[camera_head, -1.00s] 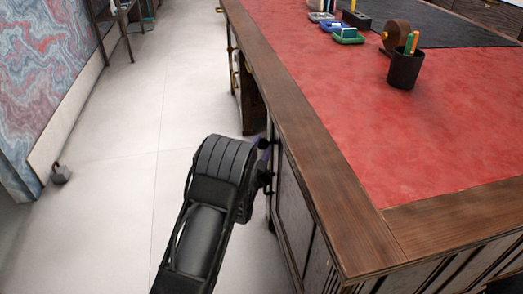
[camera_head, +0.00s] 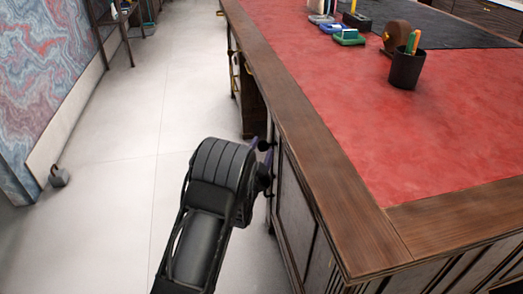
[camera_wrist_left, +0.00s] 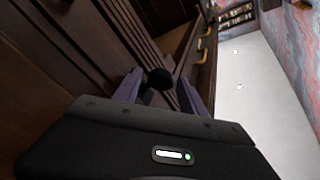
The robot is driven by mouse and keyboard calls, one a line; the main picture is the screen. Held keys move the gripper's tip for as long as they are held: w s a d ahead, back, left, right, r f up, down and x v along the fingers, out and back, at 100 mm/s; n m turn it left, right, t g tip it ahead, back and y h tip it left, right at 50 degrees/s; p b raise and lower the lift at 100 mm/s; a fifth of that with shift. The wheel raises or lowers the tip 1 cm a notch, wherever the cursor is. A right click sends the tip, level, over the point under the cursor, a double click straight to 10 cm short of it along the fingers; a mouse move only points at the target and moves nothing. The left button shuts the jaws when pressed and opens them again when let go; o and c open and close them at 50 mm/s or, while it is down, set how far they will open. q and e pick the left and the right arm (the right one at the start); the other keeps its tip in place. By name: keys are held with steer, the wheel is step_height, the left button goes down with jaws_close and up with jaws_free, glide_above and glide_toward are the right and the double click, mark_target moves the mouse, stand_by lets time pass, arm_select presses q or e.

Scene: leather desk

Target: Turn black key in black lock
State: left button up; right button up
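My left gripper (camera_wrist_left: 160,82) is at the side of the wooden desk. In the left wrist view its two purple fingers stand apart, with a round black knob-like piece (camera_wrist_left: 159,78), seemingly the head of the black key, between them. A narrow gap seems to show on each side, and I cannot tell whether either finger touches it. The black lock behind it is hidden or too dark to make out. In the head view, the wrist covers most of the fingers (camera_head: 260,152). My right gripper is not in view.
The desk's wooden edge (camera_head: 318,165) and red leather top (camera_head: 390,130) lie right of my arm. A pen cup (camera_head: 405,69) and a tape dispenser (camera_head: 396,36) stand on top. The pale floor (camera_head: 110,190) left of my arm is mostly clear. A small grey weight (camera_head: 59,177) sits by the wall.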

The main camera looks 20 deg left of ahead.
arm_select(q)
steer(key=shift+o, duration=1)
steer(key=shift+a, duration=0.1)
steer(key=shift+s+f+b, duration=0.15)
steer(key=shift+s+b, duration=0.2)
steer(key=shift+s, duration=0.3)
steer(key=b+v, duration=0.6)
steer(key=shift+s, duration=0.25)
